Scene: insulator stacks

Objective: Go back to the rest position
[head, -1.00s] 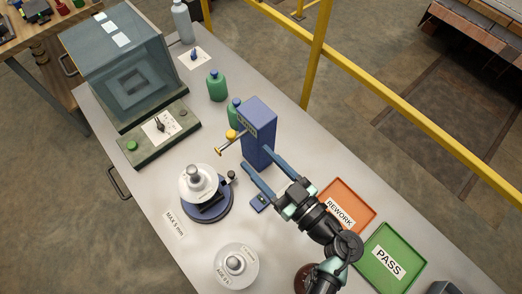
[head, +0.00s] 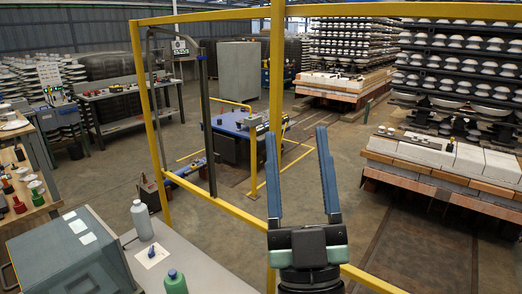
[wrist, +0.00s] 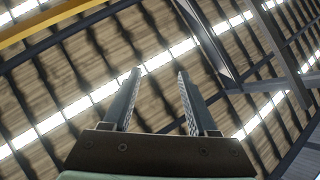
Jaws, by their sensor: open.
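My gripper (head: 299,134) stands upright in the lower right middle of the head view, its two blue fingers apart with nothing between them. In the wrist view my gripper (wrist: 156,75) points up toward the roof, and its fingers are spread and empty. No object touches the fingers. The arm's lower links are mostly out of the head view.
A grey table (head: 190,262) holds a glass-fronted box (head: 68,257), a grey bottle (head: 142,220) and a green bottle (head: 175,282). A yellow rail frame (head: 222,214) stands beyond it, close to my gripper in the picture. Insulator stacks (head: 455,70) fill the right background.

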